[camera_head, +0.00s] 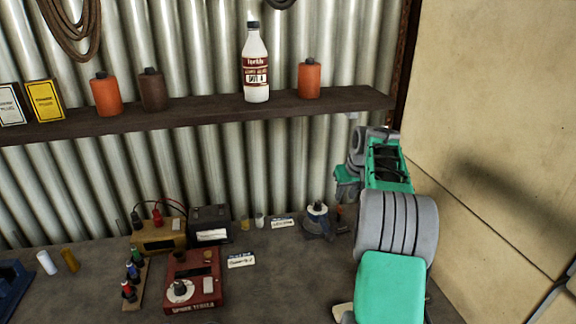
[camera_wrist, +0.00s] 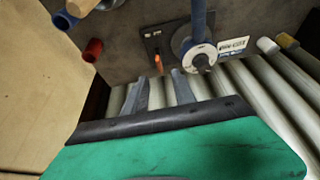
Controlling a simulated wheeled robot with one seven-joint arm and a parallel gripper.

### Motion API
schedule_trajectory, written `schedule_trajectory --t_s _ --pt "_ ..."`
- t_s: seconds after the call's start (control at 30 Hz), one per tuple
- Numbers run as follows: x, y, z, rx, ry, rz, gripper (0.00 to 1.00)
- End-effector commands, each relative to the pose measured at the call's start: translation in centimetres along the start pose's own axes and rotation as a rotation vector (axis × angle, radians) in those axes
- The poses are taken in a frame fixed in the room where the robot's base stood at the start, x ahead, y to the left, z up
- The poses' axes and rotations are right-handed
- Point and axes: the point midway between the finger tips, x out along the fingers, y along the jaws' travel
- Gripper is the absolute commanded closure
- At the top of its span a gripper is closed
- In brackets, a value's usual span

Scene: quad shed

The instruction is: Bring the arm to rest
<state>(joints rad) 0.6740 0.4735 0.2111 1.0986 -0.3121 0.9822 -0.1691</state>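My gripper (camera_wrist: 158,88) shows in the wrist view with its two grey fingers apart. Only the corrugated wall (camera_wrist: 215,88) and part of the bench show between them, so it holds nothing. In the head view my teal and grey arm reaches forward on the right side, over the bench (camera_head: 90,285) and beside the tan side wall (camera_head: 490,120). The fingertips cannot be made out in the head view. In the wrist view a round grey and white device (camera_wrist: 200,57) and a small orange piece (camera_wrist: 158,63) lie beyond the fingers, apart from them.
A shelf (camera_head: 200,117) holds a white bottle (camera_head: 256,65), orange containers (camera_head: 308,78) and boxes (camera_head: 44,100). On the bench stand a red tester (camera_head: 193,283), a dark battery (camera_head: 209,225) and the round device (camera_head: 318,221). Bare bench shows at front centre.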

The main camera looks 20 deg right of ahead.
Motion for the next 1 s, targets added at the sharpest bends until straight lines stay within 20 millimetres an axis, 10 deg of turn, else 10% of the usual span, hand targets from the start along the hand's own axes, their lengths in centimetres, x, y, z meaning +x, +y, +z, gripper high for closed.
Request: schedule_trajectory --t_s 0.27,0.5,0.7,1.0 --pt "-7.0 -14.5 4.4 -0.076 -0.012 -0.036 0.68" --pt "-11.9 -26.8 19.9 -0.169 -0.042 -0.068 0.68" --pt "-11.7 -29.2 29.4 -0.217 -0.057 -0.075 0.68" --pt "-11.4 -29.3 30.7 -0.221 -0.063 -0.074 0.68"
